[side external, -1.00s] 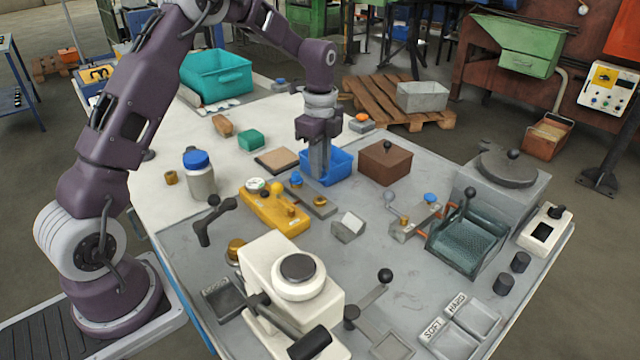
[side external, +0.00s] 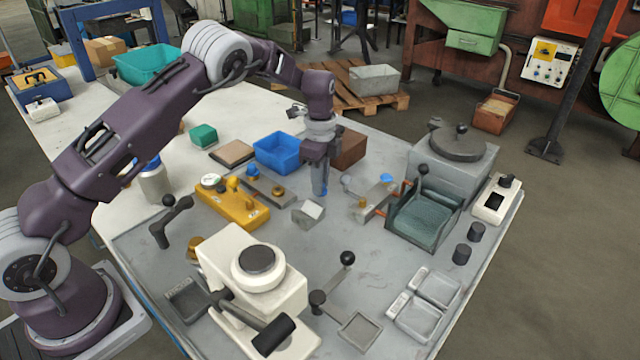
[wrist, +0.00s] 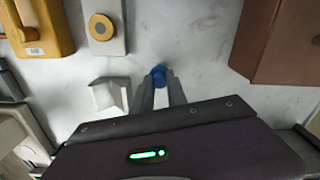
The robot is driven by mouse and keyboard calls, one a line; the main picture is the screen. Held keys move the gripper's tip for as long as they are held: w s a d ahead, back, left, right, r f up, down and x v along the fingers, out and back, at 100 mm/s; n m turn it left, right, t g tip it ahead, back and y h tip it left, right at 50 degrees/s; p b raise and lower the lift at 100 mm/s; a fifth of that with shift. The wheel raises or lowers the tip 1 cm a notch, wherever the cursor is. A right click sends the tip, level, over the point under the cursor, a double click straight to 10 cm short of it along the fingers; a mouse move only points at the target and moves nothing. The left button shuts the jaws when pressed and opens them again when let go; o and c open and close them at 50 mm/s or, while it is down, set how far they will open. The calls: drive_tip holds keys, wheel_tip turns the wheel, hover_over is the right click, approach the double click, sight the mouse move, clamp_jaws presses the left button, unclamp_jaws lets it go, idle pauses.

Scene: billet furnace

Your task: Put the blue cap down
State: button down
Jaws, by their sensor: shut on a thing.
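My gripper (side external: 320,189) is shut on a blue cap (wrist: 158,75), which shows between the fingertips in the wrist view and as a small blue patch in the side view (side external: 322,193). The fingers point down over bare grey tabletop. They are right of the blue bin (side external: 277,153), in front of the brown box (side external: 349,149) and just behind the grey block (side external: 308,213). I cannot tell whether the cap touches the table. The fingers hide part of it.
The yellow fixture (side external: 228,207) and a grey plate with an amber ring (wrist: 105,25) lie to the left. A grey bracket with a blue knob (side external: 378,194) and the teal-padded seat (side external: 430,222) stand to the right. Bare tabletop surrounds the fingertips.

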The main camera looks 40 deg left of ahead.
drive_tip(key=shift+f, duration=0.4)
drive_tip(key=shift+f, duration=0.1)
drive_tip(key=c, duration=1.3)
unclamp_jaws()
wheel_tip(320, 180, up, 12)
drive_tip(key=shift+r, duration=0.2)
